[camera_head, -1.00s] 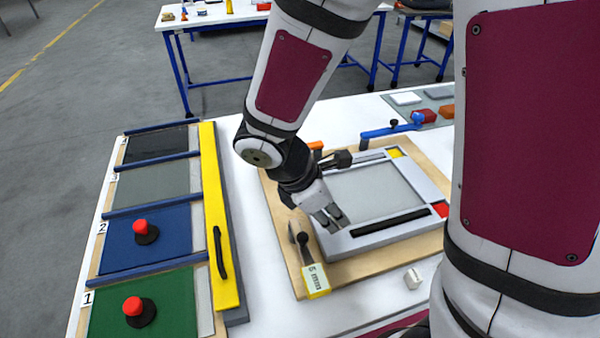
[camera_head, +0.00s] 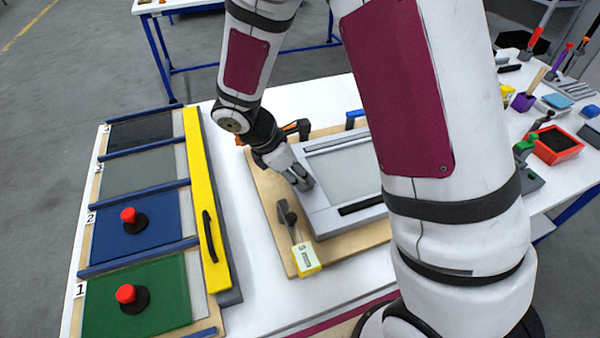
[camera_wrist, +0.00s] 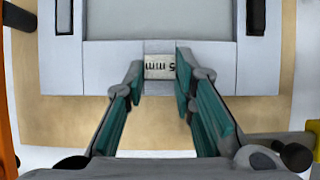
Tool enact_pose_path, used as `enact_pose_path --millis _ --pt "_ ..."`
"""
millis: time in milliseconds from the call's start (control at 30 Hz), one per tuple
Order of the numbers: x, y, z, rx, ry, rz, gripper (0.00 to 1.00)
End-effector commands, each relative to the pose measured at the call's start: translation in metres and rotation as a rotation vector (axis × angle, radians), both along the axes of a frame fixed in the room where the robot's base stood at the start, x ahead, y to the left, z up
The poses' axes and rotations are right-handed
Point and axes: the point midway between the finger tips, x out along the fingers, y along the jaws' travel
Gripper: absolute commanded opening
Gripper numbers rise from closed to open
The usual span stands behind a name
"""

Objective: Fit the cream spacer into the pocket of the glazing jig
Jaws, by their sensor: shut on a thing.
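The cream spacer (camera_wrist: 160,66), printed "5 mm", is between my fingertips in the wrist view. My gripper (camera_wrist: 160,72) is shut on it. The spacer lies in line with a gap in the near bar of the glazing jig's light grey frame (camera_wrist: 82,80), with frame on both sides. I cannot tell how deep it sits in this pocket. In the head view my gripper (camera_head: 302,181) is at the left side of the jig (camera_head: 320,222), and the spacer is hidden there. My arm covers the jig's right part.
A toggle clamp (camera_head: 290,220) and a yellow-and-white labelled block (camera_head: 306,258) are on the jig's wooden board. A rack with blue and green panels (camera_head: 135,300) and a yellow bar (camera_head: 205,200) stands left. Tools and a red tray (camera_head: 556,145) lie right.

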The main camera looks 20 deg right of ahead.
Motion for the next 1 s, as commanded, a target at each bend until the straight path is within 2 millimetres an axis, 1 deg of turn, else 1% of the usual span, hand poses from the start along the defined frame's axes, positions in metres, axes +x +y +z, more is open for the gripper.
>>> enact_pose_path --millis 233,267,300,333,633,767,867,1000 --pt "0.000 0.000 -0.003 0.000 0.000 0.000 0.00" --pt "0.000 0.000 -0.002 0.000 0.000 0.000 0.29" --pt "0.000 0.000 -0.002 0.000 0.000 0.000 0.38" --pt "0.000 0.000 -0.002 0.000 0.000 0.000 0.44" --pt "0.000 0.000 -0.002 0.000 0.000 0.000 0.44" --pt "0.000 0.002 0.005 0.001 -0.003 0.001 0.44" --pt "0.001 0.008 0.017 0.001 -0.005 0.001 0.44" --pt "0.001 0.022 0.041 0.002 -0.006 0.001 0.44"
